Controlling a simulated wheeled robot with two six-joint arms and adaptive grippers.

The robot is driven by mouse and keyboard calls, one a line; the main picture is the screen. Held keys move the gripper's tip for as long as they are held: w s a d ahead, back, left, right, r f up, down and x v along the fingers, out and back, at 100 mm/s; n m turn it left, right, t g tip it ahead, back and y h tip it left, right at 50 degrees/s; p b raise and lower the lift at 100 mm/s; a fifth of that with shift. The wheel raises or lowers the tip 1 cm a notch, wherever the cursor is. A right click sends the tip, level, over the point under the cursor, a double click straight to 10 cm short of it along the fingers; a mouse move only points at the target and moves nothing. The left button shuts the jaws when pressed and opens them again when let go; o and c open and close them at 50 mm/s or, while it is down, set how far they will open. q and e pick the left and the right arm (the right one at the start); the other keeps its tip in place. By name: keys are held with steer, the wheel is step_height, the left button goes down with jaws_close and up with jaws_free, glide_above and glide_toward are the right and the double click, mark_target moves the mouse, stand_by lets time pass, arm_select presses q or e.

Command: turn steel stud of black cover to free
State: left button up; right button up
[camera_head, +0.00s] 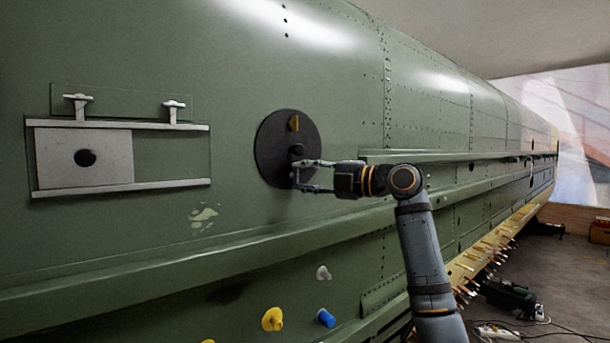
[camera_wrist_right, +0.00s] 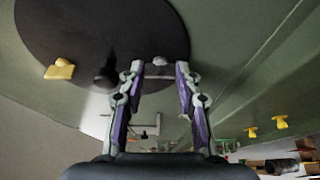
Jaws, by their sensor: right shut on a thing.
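The black cover (camera_head: 270,150) is a round dark disc on the green fuselage skin; it also fills the upper left of the right wrist view (camera_wrist_right: 85,30). A yellow stud (camera_head: 293,123) sits near its top, and a dark stud (camera_wrist_right: 107,76) sits between that one and my fingers. My right gripper (camera_head: 297,175) reaches in from the right at the cover's lower right edge. It is shut on the pale steel stud (camera_wrist_right: 159,62), which shows between the fingertips in the wrist view. The fingers largely hide this stud in the head view. My left gripper is not in view.
Left of the cover, a plate with a dark hole (camera_head: 110,157) sits between two rails below two T-shaped handles. A green ledge (camera_head: 130,272) runs below. Yellow (camera_head: 272,319), blue (camera_head: 326,318) and white (camera_head: 323,273) pegs stick out under it. Cables and tools lie on the floor at right.

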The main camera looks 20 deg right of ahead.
steer(key=shift+r, duration=0.1)
stand_by(0.5)
steer(key=o, duration=1.2)
steer(key=shift+c, duration=0.2)
steer(key=shift+s+d, duration=0.3)
steer(key=shift+d, duration=0.05)
steer(key=v, duration=1.1)
